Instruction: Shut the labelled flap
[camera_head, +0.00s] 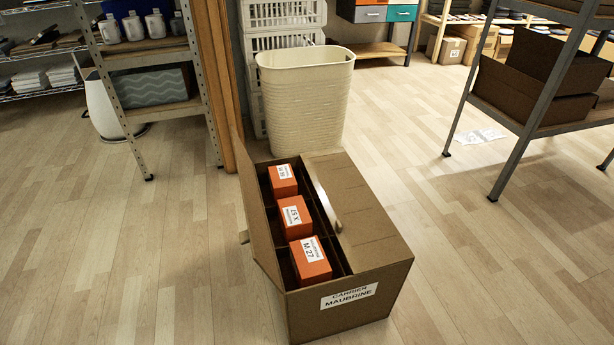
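A brown cardboard box (345,312) stands on the floor at the centre, with a white label reading "CARRIER MAUBRINE" (349,296) on its front wall. Its left flap (258,215) stands up, open, along the left side; a small tan knob (243,237) shows at its outer side. Its right flap (365,220) lies flat over the right half, with a small tan piece (337,225) near its inner edge. I see no label on the visible flap faces. Three orange boxes (294,215) with white labels sit in the open left half. Neither gripper is in view.
A cream bin (305,100) stands close behind the box. White crates (283,40) are stacked behind it. A metal shelf with mugs (148,55) and a wooden post (222,90) stand at left. A metal rack (540,100) stands at right. Floor on both sides is clear.

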